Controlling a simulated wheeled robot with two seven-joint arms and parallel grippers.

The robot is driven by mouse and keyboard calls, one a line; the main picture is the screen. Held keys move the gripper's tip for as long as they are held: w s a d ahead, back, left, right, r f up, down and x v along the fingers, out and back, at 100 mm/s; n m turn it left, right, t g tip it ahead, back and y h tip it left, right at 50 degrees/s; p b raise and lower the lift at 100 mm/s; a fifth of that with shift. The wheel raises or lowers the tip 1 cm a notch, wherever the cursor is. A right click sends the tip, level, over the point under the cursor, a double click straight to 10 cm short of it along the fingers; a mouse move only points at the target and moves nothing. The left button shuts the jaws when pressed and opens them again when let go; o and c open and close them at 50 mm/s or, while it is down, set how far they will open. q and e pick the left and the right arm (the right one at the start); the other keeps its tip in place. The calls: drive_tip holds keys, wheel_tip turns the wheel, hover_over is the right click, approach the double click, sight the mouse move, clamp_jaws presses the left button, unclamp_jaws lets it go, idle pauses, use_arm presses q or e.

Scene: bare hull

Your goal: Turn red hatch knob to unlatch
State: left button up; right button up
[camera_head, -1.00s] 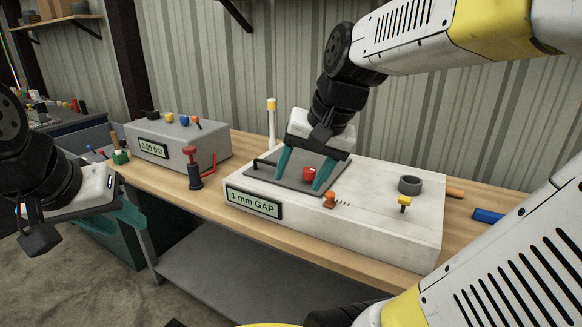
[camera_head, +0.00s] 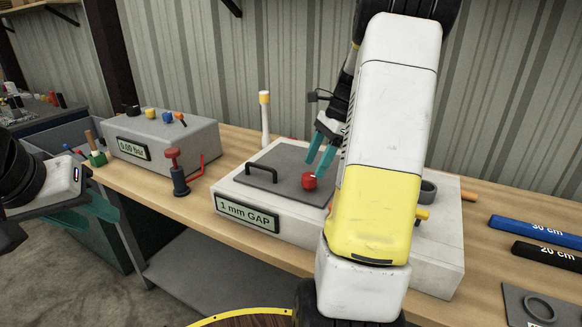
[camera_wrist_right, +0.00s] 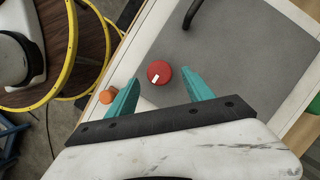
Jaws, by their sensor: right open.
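The red hatch knob (camera_head: 309,181) stands on the grey hatch plate (camera_head: 268,162), which has a black handle. In the right wrist view the knob (camera_wrist_right: 159,77) is round with a white mark, and lies between my fingertips with gaps at both sides. My right gripper (camera_head: 320,162) is open, its teal fingers pointing down just above the knob; it also shows in the right wrist view (camera_wrist_right: 162,84). My left gripper (camera_head: 95,210) is at the left edge, away from the bench fixtures. Its opening is unclear.
The white hull box (camera_head: 235,195) carries a "1 mm GAP" display (camera_head: 248,215). A grey gauge box (camera_head: 175,140), a red-handled pump (camera_head: 175,172) and a white post (camera_head: 264,120) stand around it. My right arm hides the box's right part. Blue and black bars (camera_head: 540,232) lie at right.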

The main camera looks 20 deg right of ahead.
sight(310, 175)
drive_tip(key=shift+x, duration=1.65)
drive_tip(key=shift+c, duration=0.4)
clamp_jaws()
